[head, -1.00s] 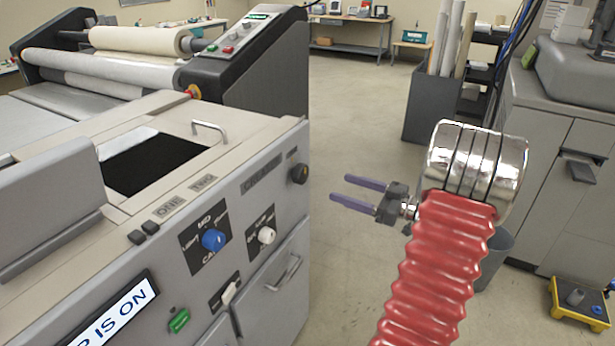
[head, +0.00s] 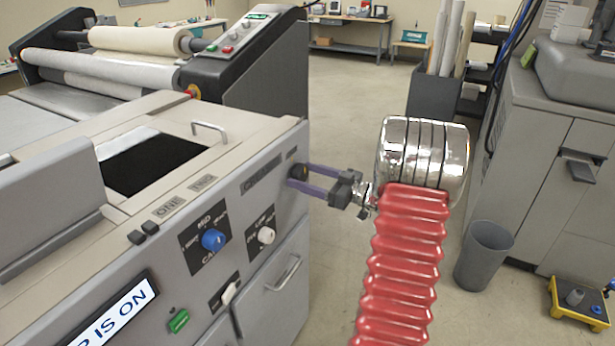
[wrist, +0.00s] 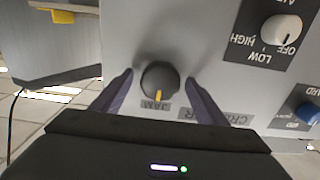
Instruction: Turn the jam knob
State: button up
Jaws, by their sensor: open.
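The jam knob (wrist: 159,82) is a round black knob with a yellow pointer mark, on the grey machine panel above a label reading JAM. In the wrist view it sits between the two purple fingers of my gripper (wrist: 158,92), with a gap on either side. The head view shows my gripper (head: 298,179) at the right end of the panel, its fingers on both sides of the dark knob (head: 299,170), which they partly hide. My gripper is open and holds nothing.
A door handle (head: 284,272) sticks out below. A grey bin (head: 484,256) stands on the floor at right. Open floor lies between the machines.

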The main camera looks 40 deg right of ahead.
jog(key=c, duration=1.1)
jog(key=shift+o, duration=0.2)
